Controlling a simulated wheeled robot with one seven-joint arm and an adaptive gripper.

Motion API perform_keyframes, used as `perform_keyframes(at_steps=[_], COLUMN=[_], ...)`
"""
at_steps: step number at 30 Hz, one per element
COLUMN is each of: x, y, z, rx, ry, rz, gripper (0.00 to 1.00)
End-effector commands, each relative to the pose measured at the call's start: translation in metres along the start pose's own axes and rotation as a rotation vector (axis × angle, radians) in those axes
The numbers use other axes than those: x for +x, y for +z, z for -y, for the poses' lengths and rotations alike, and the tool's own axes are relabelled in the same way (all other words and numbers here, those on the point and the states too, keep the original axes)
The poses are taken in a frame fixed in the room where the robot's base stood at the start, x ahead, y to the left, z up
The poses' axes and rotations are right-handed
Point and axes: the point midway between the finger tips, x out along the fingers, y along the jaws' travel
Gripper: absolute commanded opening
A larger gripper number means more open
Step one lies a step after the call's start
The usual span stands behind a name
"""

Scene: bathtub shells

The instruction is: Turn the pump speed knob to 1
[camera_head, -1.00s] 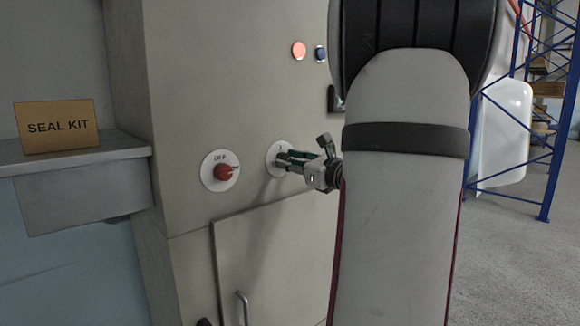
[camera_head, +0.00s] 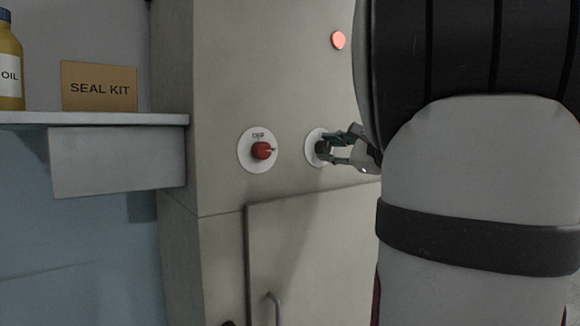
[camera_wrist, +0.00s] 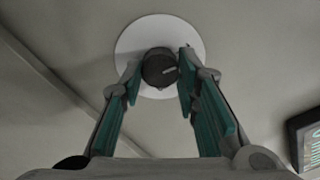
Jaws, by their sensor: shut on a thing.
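In the head view, my gripper (camera_head: 334,148) reaches the same white plate (camera_head: 311,158) from the right. The fingers partly cover the knob, and the plate's markings cannot be read.
A red knob (camera_head: 262,151) on a plate marked OFF is just left. Above is a lit orange button (camera_head: 338,40); below, a door handle (camera_head: 274,305). A shelf (camera_head: 120,119) at left holds a seal kit box (camera_head: 98,87) and an oil bottle (camera_head: 10,65). A dark display (camera_wrist: 304,140) is at right.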

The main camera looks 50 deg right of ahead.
Motion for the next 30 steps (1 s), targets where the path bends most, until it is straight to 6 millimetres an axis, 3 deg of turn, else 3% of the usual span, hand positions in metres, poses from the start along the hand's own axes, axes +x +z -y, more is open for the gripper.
perform_keyframes(at_steps=[10, 26, 27, 29, 30], x=[0.0006, 0.0004, 0.0004, 0.0004, 0.0004], y=[-0.0005, 0.0, 0.0, 0.0, 0.0], z=[-0.0019, -0.0007, -0.0007, -0.0007, -0.0007], rx=[-0.134, -0.156, -0.156, -0.156, -0.156], ry=[0.002, 0.003, 0.003, 0.003, 0.003], rz=[0.0, 0.0, 0.0, 0.0, 0.0], gripper=[0.01, 0.01, 0.36, 0.49, 0.49])
